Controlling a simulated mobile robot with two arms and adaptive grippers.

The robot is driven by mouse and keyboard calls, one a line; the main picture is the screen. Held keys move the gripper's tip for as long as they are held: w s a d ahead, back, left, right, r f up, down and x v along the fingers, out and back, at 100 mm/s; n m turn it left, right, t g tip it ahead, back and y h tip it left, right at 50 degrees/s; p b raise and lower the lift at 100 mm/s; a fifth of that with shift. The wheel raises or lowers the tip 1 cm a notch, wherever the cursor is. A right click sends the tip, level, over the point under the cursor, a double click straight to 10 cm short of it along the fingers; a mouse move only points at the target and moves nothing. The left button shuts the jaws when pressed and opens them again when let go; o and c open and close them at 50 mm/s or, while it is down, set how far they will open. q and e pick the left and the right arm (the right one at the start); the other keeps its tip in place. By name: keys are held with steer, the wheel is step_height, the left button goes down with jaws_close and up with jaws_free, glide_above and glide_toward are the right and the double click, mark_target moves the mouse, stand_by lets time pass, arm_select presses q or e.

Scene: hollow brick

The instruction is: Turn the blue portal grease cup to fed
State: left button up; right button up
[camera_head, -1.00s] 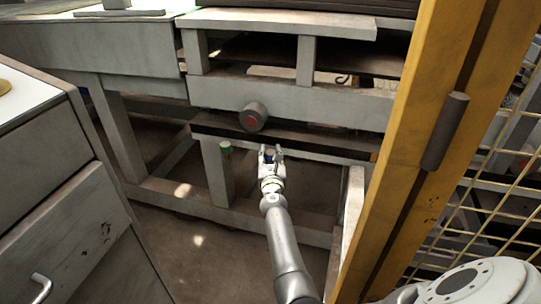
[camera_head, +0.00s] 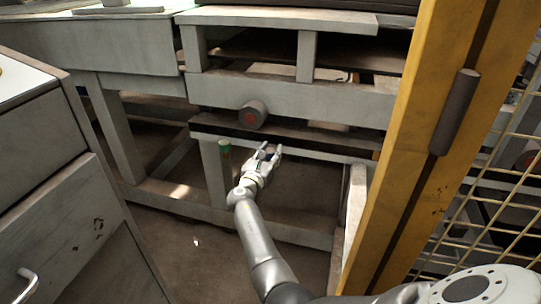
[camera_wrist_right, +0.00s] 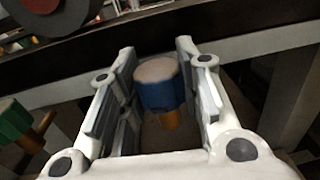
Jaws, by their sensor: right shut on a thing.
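The blue grease cup (camera_wrist_right: 160,88) shows in the right wrist view, with a pale round top and a brass-coloured stem below. It stands between the two fingers of my right gripper (camera_head: 270,150), which is shut on it. In the head view the gripper is under the frame's dark ledge, and its fingers mostly hide the cup. I cannot read any fed mark on the cup. My left gripper is not in view.
A green cup (camera_head: 224,147) on a brass stem is left of the gripper; it also shows in the wrist view (camera_wrist_right: 14,121). A dark round knob with a red centre (camera_head: 252,115) sits above. A yellow post (camera_head: 420,130) and mesh fence stand right, a drawer cabinet (camera_head: 40,150) left.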

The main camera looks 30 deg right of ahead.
mark_target(270, 150)
steer(key=shift+f, duration=0.1)
steer(key=o, duration=1)
step_height(270, 150, up, 10)
steer(key=shift+r, duration=0.1)
